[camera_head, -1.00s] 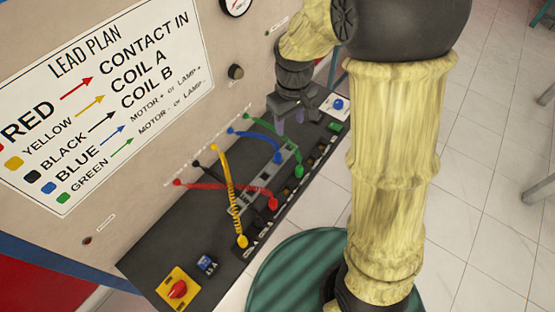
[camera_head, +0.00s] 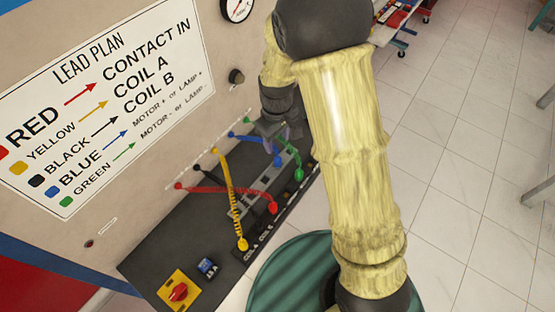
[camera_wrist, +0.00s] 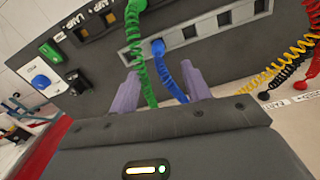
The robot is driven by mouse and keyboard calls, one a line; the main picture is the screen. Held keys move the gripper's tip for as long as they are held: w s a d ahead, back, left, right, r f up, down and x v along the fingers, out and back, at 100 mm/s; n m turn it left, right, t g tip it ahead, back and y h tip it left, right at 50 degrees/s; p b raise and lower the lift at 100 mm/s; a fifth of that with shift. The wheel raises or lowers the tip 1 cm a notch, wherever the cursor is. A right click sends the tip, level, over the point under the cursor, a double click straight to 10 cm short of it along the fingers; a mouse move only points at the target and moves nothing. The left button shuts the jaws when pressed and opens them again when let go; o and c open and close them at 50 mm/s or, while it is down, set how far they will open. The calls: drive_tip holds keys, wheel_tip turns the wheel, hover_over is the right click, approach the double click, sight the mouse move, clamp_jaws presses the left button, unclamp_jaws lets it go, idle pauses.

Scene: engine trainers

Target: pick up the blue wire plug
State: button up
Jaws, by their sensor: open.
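The blue wire plug (camera_wrist: 158,47) sits in a socket of the grey strip on the black panel, and its coiled blue wire (camera_wrist: 172,80) runs down toward me. In the head view the blue plug (camera_head: 278,160) shows just below my gripper (camera_head: 283,136). In the wrist view my gripper (camera_wrist: 160,72) is open, its two purple fingers apart. The blue plug lies ahead of the fingertips, roughly midway between them. The green coiled wire (camera_wrist: 142,70) also passes between the fingers, left of the blue wire. Contact with either wire cannot be told.
The green plug (camera_head: 299,174), red plug (camera_head: 273,208) and yellow plug (camera_head: 242,243) stand on the black panel (camera_head: 160,245). A blue button (camera_wrist: 41,82) and green rocker (camera_wrist: 50,53) are left in the wrist view. A lead plan sign (camera_head: 95,105) is on the wall.

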sight(277, 157)
drive_tip(key=shift+f+p, duration=0.4)
drive_tip(key=shift+f, duration=2.2)
drive_tip(key=shift+w+f+p, duration=0.15)
drive_tip(key=shift+f+p, duration=0.4)
drive_tip(key=shift+f, duration=0.75)
drive_tip(key=shift+w+f+p, duration=0.15)
drive_tip(key=shift+f+p, duration=0.4)
drive_tip(key=shift+f, duration=0.75)
clamp_jaws()
drive_tip(key=shift+r, duration=0.1)
